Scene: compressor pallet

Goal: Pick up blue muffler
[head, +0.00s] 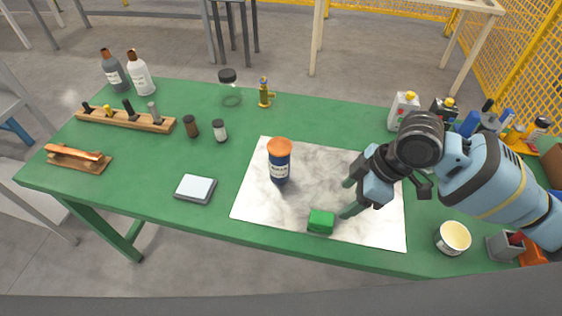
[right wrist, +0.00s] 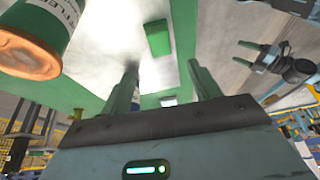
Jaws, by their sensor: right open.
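The blue muffler (head: 280,167) is a blue cylinder with an orange top and a white label. It stands upright on the marbled white mat (head: 318,162). My left gripper (right wrist: 240,52) shows small at the right of that view, fingers apart and empty.
A green block (head: 321,220) lies at the mat's front edge, below the right gripper. An open cream tin (head: 453,238) stands to the right. Bottles and boxes crowd the right end. A light blue pad (head: 195,188) and small jars (head: 219,131) lie left of the mat.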

